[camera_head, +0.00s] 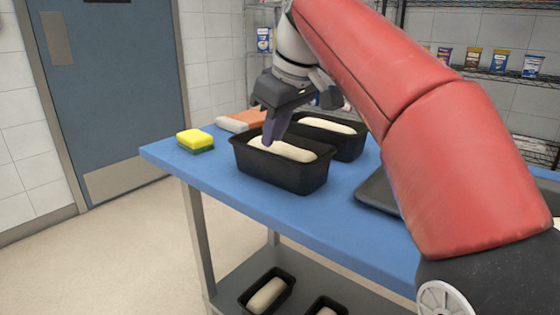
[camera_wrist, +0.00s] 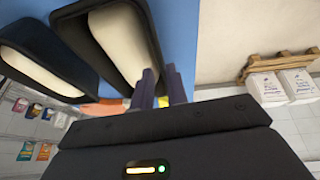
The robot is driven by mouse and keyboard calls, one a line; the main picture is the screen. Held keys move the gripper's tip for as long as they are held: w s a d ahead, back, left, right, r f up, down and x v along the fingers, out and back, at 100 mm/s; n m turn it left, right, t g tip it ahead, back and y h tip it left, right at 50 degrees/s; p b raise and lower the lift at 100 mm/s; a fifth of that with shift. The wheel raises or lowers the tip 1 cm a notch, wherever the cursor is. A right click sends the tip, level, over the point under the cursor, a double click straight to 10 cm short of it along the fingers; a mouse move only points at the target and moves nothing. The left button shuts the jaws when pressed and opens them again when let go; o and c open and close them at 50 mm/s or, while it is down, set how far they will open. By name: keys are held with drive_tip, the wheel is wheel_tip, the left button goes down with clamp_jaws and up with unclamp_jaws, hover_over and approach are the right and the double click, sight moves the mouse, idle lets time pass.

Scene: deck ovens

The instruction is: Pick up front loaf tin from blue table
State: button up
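The front loaf tin (camera_head: 270,172) is black, holds a pale dough loaf (camera_head: 283,150) and stands upright on the blue table (camera_head: 310,210). My gripper (camera_head: 272,138) hangs over this tin, pointing down, with its fingers overlapping the dough in the head view. In the wrist view the two dark fingers (camera_wrist: 161,78) are apart with a narrow gap, near the long wall of the front tin (camera_wrist: 73,34). One finger overlaps the tin's edge and the other lies outside it. I see nothing held. Contact with the rim cannot be told.
A second loaf tin (camera_head: 350,146) with dough stands close behind. A yellow-green sponge (camera_head: 195,140) and an orange-and-white item (camera_head: 242,121) lie at the left. A dark tray (camera_head: 376,191) lies to the right. More tins (camera_head: 266,294) are on the lower shelf.

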sight(266, 152)
drive_tip(key=b+x, duration=0.1)
drive_tip(key=x, duration=0.4)
drive_tip(key=shift+w+a+f, duration=0.1)
drive_tip(key=shift+a+f, duration=0.05)
drive_tip(key=shift+c, duration=0.4)
clamp_jaws()
